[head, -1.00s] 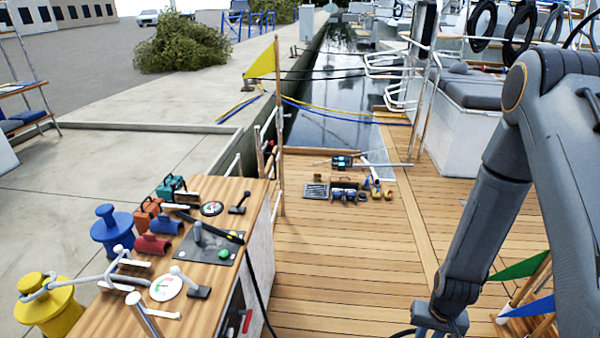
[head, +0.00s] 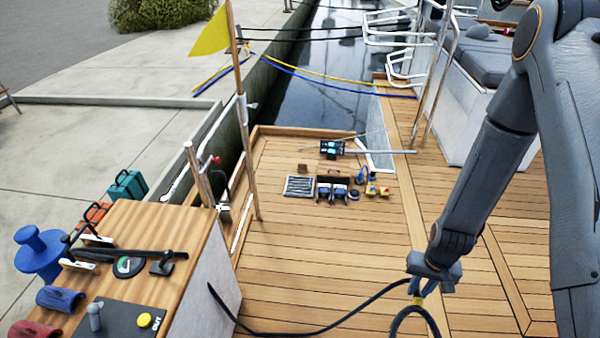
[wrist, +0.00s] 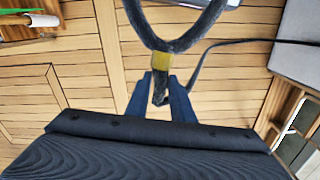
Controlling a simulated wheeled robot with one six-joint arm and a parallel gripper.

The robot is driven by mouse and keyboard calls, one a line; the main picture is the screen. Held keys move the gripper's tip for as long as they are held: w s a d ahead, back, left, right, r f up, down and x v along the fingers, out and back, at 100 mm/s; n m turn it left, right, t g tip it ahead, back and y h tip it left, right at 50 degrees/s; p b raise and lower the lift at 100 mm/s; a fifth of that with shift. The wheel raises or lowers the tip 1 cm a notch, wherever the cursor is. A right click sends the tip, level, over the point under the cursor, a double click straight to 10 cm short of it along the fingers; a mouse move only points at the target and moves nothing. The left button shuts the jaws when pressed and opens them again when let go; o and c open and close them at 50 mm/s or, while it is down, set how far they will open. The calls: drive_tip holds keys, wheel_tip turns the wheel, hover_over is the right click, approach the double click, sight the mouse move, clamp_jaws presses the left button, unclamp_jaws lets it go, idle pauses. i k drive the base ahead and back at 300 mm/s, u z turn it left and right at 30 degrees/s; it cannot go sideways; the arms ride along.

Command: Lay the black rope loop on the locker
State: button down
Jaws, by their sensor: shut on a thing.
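A white box with grey cushions (head: 462,110) stands at the back right. I cannot tell which of these is the locker.
The cabinet top carries a lever panel, winch handles and coloured tools. A black tray (head: 299,186), small boxes and a rod lie on the plank deck (head: 310,240). A yellow flag on a pole (head: 240,110) stands beside the cabinet.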

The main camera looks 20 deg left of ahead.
sight(156, 225)
drive_tip(key=i, duration=1.8)
drive_tip(key=u, duration=2.2)
